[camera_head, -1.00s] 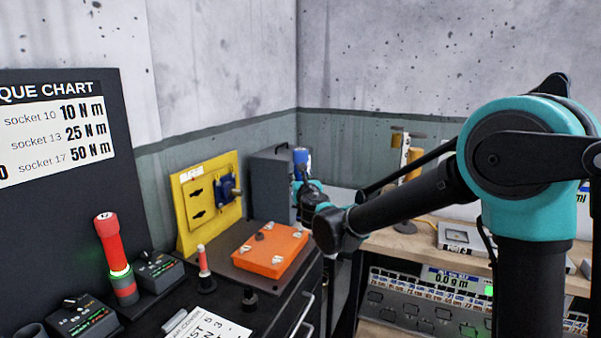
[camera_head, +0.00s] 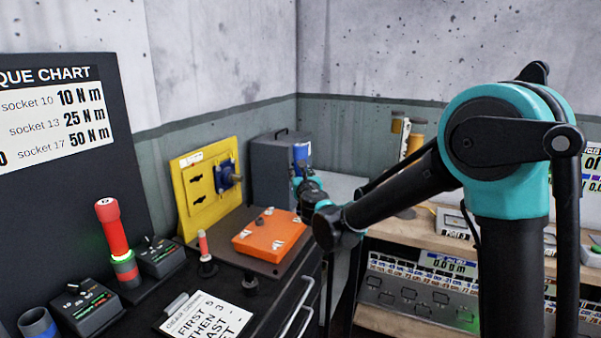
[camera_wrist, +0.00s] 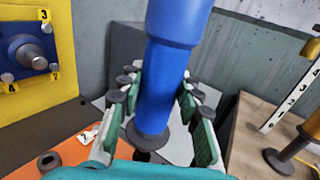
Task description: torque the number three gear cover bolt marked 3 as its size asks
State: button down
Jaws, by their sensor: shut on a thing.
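My gripper (camera_wrist: 152,105) is shut on a blue cylindrical tool (camera_wrist: 170,75), its green-padded fingers on either side. In the head view, the blue tool (camera_head: 302,152) stands roughly upright in front of a grey box, beyond the orange gear cover (camera_head: 268,236). The cover lies flat on a dark plate with bolts and small white number tags on it. I cannot read which tag is 3 there. The torque chart (camera_head: 55,115) lists socket 10 at 10 N m, 13 at 25 and 17 at 50.
A red tool (camera_head: 112,230) stands upright between two dark boxes. A white order card (camera_head: 207,315) lies at the bench front. A yellow panel (camera_head: 205,192) carries a blue part with tags 3 and 4.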

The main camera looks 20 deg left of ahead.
jog(key=shift+f, duration=1)
dwell(1.4)
jog(key=shift+r, duration=0.15)
dwell(0.9)
jog(key=shift+r, duration=2.4)
